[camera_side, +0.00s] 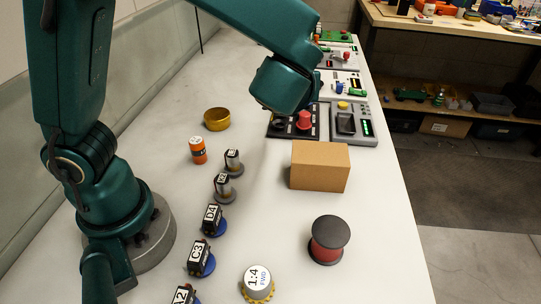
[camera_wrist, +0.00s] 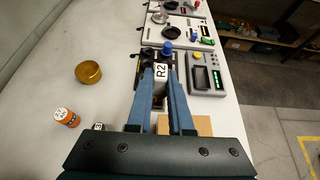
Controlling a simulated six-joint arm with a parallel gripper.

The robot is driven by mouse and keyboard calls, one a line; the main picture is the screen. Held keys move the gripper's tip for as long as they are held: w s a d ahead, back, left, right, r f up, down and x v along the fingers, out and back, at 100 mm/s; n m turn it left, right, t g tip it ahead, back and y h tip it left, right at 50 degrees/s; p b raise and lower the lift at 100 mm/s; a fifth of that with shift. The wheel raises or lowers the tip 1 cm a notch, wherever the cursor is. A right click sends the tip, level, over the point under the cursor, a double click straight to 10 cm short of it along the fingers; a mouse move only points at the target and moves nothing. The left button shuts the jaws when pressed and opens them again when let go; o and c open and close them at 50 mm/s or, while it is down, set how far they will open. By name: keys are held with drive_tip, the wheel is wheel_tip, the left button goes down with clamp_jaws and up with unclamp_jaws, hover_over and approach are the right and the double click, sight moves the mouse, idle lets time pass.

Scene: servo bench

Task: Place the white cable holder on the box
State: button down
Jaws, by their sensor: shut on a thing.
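My gripper (camera_wrist: 160,82) is shut on a small part with a white face labelled R2 (camera_wrist: 161,73), seen between the blue fingers in the wrist view. In the side view my wrist hides the fingers and the held part. The cardboard box (camera_side: 319,168) stands on the bench, below and to the right of my wrist in the side view. Its top is bare. In the wrist view part of the box (camera_wrist: 196,124) shows beside and behind the right finger. I cannot single out a plain white cable holder.
A red spool with black flanges (camera_side: 328,241) and a labelled round knob (camera_side: 257,281) stand in front of the box. Several labelled parts (camera_side: 212,218) line the left. A yellow bowl (camera_side: 217,119), an orange can (camera_side: 198,151) and control panels (camera_side: 352,125) lie farther back.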

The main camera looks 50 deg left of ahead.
hover_over(321, 157)
wheel_tip(321, 157, down, 4)
drive_tip(key=shift+s+f, duration=0.1)
drive_tip(key=shift+f, duration=2.1)
drive_tip(key=shift+f, duration=0.1)
drive_tip(key=c, duration=0.8)
unclamp_jaws()
